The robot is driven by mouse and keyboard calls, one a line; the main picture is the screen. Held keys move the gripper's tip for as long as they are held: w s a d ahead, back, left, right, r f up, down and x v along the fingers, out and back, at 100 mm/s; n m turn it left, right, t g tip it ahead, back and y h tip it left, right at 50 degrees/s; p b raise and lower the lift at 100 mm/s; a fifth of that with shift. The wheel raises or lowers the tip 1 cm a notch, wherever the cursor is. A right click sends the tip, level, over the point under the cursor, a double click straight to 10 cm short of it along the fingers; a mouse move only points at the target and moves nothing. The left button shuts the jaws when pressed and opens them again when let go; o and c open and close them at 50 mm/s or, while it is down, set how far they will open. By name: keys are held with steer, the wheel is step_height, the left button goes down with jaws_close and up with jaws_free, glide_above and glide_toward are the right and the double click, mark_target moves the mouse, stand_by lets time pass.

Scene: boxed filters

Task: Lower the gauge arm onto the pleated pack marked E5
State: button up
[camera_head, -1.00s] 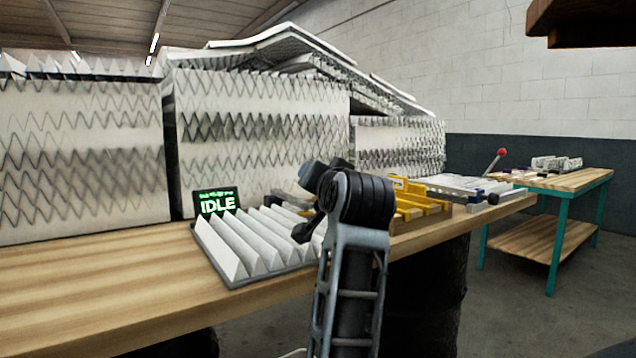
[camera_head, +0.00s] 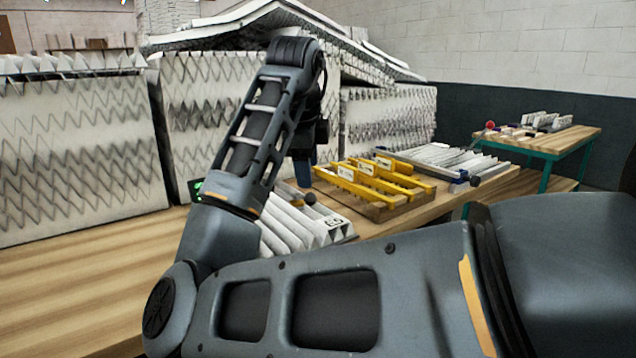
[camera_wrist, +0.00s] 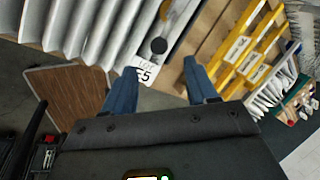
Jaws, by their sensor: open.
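The white pleated pack (camera_head: 290,230) lies on the bench, partly hidden behind my arm. In the wrist view the pack (camera_wrist: 85,25) has a label (camera_wrist: 144,76) ending in "5"; its letter is partly covered. A dark round knob (camera_wrist: 159,46), seemingly the end of the gauge arm, shows over the pack's labelled edge; it also shows in the head view (camera_head: 310,198). The rest of the gauge arm is mostly hidden, and I cannot tell its height over the pleats. My gripper (camera_wrist: 156,66) is open, its blue fingers apart on either side of the label's end, with nothing between them.
Yellow slotted racks (camera_head: 375,180) on a wooden board stand right of the pack. Another white pleated pack (camera_head: 450,158) with a dark knob lies beyond. A green-legged table (camera_head: 545,142) stands at the back right. The bench's left part (camera_head: 70,280) is clear.

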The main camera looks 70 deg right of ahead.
mark_target(310, 194)
steer(key=b+x, duration=0.1)
steer(key=x, duration=0.6)
steer(key=shift+d+f, duration=0.15)
steer(key=shift+f, duration=0.15)
jaws_close()
steer(key=shift+w, duration=0.1)
stand_by(0.3)
